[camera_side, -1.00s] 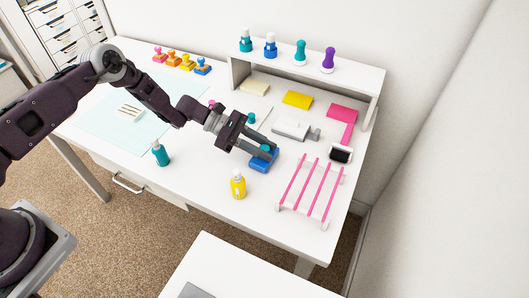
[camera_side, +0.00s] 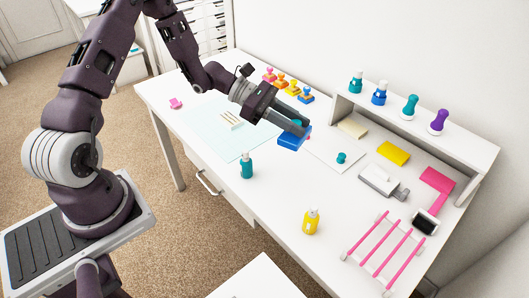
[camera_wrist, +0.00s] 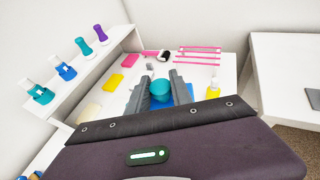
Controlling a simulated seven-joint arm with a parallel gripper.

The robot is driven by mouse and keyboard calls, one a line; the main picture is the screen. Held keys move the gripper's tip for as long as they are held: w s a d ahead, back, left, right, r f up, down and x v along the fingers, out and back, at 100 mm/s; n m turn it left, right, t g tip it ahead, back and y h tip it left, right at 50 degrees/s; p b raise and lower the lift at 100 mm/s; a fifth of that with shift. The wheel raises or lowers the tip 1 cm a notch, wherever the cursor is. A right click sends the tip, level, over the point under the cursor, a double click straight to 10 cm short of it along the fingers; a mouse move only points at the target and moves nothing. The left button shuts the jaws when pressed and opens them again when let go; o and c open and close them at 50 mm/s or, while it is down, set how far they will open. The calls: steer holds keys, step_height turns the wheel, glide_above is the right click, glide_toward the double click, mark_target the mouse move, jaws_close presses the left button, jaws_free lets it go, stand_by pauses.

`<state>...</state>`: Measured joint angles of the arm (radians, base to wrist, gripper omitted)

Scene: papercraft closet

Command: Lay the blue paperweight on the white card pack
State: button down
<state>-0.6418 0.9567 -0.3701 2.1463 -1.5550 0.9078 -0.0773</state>
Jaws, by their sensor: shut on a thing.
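My gripper (camera_side: 292,125) is shut on the teal knob of the blue paperweight (camera_side: 290,141). In the wrist view the teal knob sits between both fingers (camera_wrist: 161,95), with part of the blue slab (camera_wrist: 187,92) below it. The fingers hide some of the paperweight. In the side view it is over the desk between the pale blue mat and a white sheet; its height is hard to tell. The off-white card pack (camera_side: 352,128) lies flat by the shelf, to the right of my gripper. It also shows in the wrist view (camera_wrist: 88,109), left of the fingers.
A yellow pack (camera_side: 393,153), pink pack (camera_side: 437,179) and grey stapler-like thing (camera_side: 380,180) lie farther right. A teal knob (camera_side: 341,157) stands on the white sheet (camera_side: 322,155). Teal (camera_side: 247,166) and yellow (camera_side: 310,221) bottles stand in front. The shelf (camera_side: 460,145) borders the back.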

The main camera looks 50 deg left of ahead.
steer(key=s+a+r+n+t+y, duration=0.2)
steer(key=s+a+r+t, duration=0.1)
steer(key=s+a, duration=0.35)
steer(key=n+t+y, duration=0.4)
steer(key=n+y, duration=0.9)
glide_above(230, 118)
step_height(230, 118, down, 18)
steer(key=shift+a+f, duration=0.1)
steer(key=shift+a, duration=0.05)
steer(key=shift+f, duration=0.15)
steer(key=c, duration=1.1)
jaws_free()
steer(key=shift+h, duration=0.3)
steer(key=shift+c, duration=0.2)
